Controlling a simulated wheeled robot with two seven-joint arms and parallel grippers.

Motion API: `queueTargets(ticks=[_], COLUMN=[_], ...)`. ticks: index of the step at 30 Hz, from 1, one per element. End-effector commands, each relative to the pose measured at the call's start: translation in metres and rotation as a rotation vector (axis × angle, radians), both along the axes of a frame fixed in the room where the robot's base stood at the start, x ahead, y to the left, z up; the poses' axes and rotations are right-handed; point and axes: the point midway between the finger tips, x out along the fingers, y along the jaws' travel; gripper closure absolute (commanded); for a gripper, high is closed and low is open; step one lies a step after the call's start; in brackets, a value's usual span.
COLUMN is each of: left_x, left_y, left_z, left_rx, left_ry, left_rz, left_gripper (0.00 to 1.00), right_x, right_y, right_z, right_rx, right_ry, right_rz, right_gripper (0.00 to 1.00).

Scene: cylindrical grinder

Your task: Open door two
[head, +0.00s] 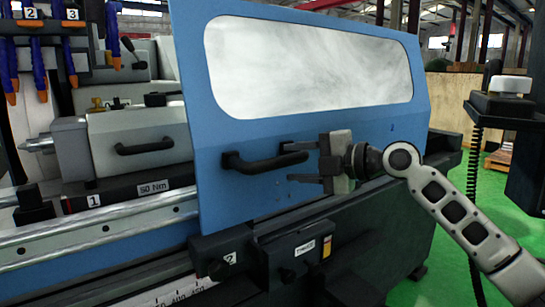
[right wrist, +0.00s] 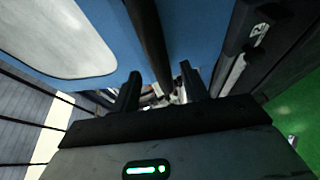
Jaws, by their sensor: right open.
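The blue door (head: 300,130) with a long window is the large panel in the middle of the head view. A black bar handle (head: 255,163) is fixed low on its face. A "2" label (head: 230,258) sits on the dark housing just below the door. My right gripper (head: 288,162) is open at the handle's right end, one finger above and one below it. In the right wrist view, the handle (right wrist: 148,35) runs down between the two dark fingers (right wrist: 159,88); I cannot tell whether they touch it. My left gripper is out of view.
A grey housing (head: 140,143) with another black handle stands left of the door, behind silver rails (head: 100,232). A dark box with a yellow-marked control (head: 305,250) sits under the door. A black stand (head: 500,110) with a coiled cable is at right, over green floor.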

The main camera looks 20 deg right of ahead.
Motion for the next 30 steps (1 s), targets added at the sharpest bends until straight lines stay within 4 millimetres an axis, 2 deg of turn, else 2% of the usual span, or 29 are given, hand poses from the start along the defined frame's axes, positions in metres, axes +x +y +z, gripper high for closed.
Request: queueTargets(ticks=[3,9,22,23,27,30], left_x=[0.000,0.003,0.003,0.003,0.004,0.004], left_y=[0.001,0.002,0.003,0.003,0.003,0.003], left_z=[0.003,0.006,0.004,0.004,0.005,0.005], left_rx=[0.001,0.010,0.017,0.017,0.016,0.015], left_ry=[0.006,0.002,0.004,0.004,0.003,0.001], left_rz=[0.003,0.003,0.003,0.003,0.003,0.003], left_gripper=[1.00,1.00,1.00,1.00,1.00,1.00], right_x=[0.018,0.038,0.045,0.045,0.045,0.045], right_y=[0.018,0.036,0.042,0.042,0.042,0.042], right_z=[-0.002,-0.008,-0.012,-0.012,-0.012,-0.012], right_rx=[0.003,0.002,-0.001,-0.001,-0.001,-0.001], right_ry=[0.000,-0.001,0.000,0.000,0.001,0.001], right_rz=[0.001,0.001,0.000,0.000,0.000,-0.001], right_gripper=[0.55,0.55,0.55,0.61,0.99,1.00])
